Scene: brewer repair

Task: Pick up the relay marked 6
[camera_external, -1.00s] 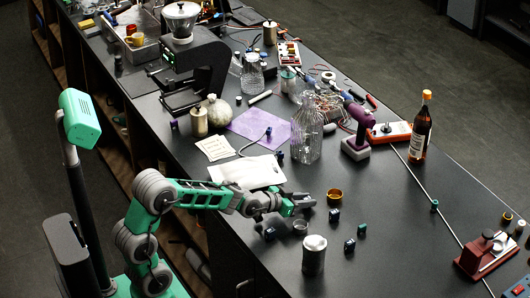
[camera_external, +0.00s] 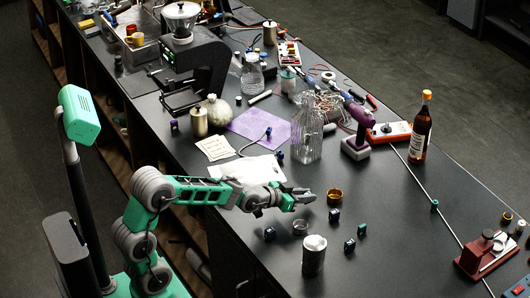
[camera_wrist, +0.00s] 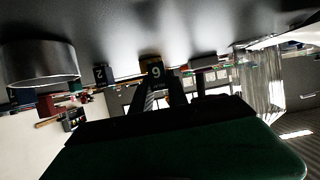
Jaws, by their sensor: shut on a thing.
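The relay marked 6 (camera_wrist: 156,68) shows in the wrist view as a small dark block with a pale 6 on its face. It sits between the fingertips of my gripper (camera_wrist: 158,82), which are shut on it. In the external view my gripper (camera_external: 308,197) is just above the black bench, beyond the white cloth's right edge. The relay is too small to make out clearly there. Another dark relay, marked 2 (camera_wrist: 100,75), stands apart from the gripper in the wrist view.
Several loose relays lie on the bench, including a dark one (camera_external: 270,234), one (camera_external: 334,215) and one (camera_external: 350,245). A glass jar (camera_external: 307,135) stands behind.

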